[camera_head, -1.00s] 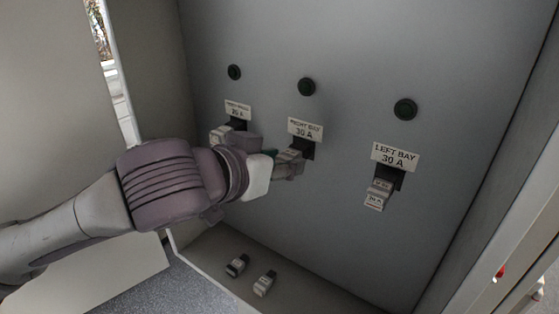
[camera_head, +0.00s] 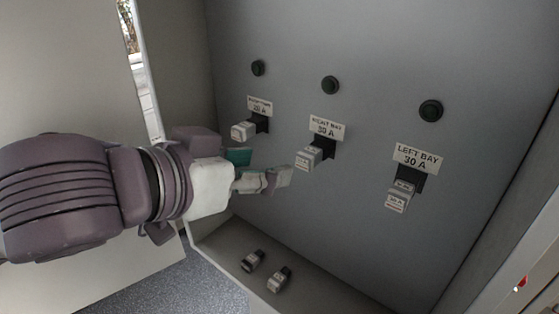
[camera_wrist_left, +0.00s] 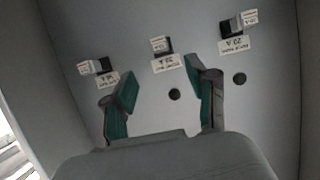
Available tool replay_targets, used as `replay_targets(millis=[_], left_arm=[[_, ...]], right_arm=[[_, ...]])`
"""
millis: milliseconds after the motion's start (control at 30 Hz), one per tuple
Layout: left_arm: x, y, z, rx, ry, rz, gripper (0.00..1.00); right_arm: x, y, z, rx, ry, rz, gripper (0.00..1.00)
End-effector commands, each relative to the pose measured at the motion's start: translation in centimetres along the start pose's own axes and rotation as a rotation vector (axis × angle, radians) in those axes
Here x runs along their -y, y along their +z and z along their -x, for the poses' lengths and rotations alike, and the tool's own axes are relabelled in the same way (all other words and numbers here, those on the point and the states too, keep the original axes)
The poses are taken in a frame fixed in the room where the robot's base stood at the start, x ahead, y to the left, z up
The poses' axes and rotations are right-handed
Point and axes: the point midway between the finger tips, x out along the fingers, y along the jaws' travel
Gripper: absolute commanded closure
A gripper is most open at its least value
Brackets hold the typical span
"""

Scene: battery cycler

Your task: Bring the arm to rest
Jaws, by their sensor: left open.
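My left gripper (camera_head: 262,170) comes in from the left in the head view. It is open and empty, in front of the grey panel and a little left of the plug in the right bay socket. In the left wrist view its two green-padded fingers (camera_wrist_left: 165,100) stand wide apart with nothing between them. The plug at the right bay (camera_head: 308,158) sits in its socket under the "RIGHT BAY 30 A" label, apart from my fingers. My right gripper is in neither view.
A plug sits at the left bay (camera_head: 399,195) and another at the leftmost socket (camera_head: 243,130). Round black knobs (camera_head: 431,110) sit above the labels. Two loose plugs (camera_head: 279,278) lie on the ledge below. The cabinet's side walls close in on both sides.

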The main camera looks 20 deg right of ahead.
Motion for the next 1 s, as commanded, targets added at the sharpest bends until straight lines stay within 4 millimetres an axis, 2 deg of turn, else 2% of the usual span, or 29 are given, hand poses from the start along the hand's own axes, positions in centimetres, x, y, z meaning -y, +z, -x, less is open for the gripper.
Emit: replay_targets(millis=[100,267,367,567,667,767,867,1000], left_arm=[[0.0,0.0,1.2,-0.001,0.000,0.000,0.43],[0.4,1.0,1.0,-0.003,0.008,0.023,0.43],[1.2,2.6,0.0,-0.013,0.012,0.060,0.43],[4.4,8.2,-1.8,-0.018,-0.043,0.175,0.43],[6.2,12.2,-2.4,0.006,-0.099,0.241,0.43],[7.8,16.9,-2.5,0.055,-0.168,0.309,0.43],[9.1,22.6,-2.1,0.132,-0.246,0.376,0.43],[9.7,31.6,-0.1,0.288,-0.360,0.459,0.43]], right_arm=[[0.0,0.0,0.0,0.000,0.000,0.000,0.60],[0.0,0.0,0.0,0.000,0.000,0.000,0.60],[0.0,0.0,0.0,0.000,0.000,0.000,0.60],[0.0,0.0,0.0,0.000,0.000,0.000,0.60],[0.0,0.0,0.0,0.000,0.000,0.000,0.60],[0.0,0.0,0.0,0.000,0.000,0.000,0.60],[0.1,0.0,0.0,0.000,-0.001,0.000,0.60],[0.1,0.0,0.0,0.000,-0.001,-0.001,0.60]])
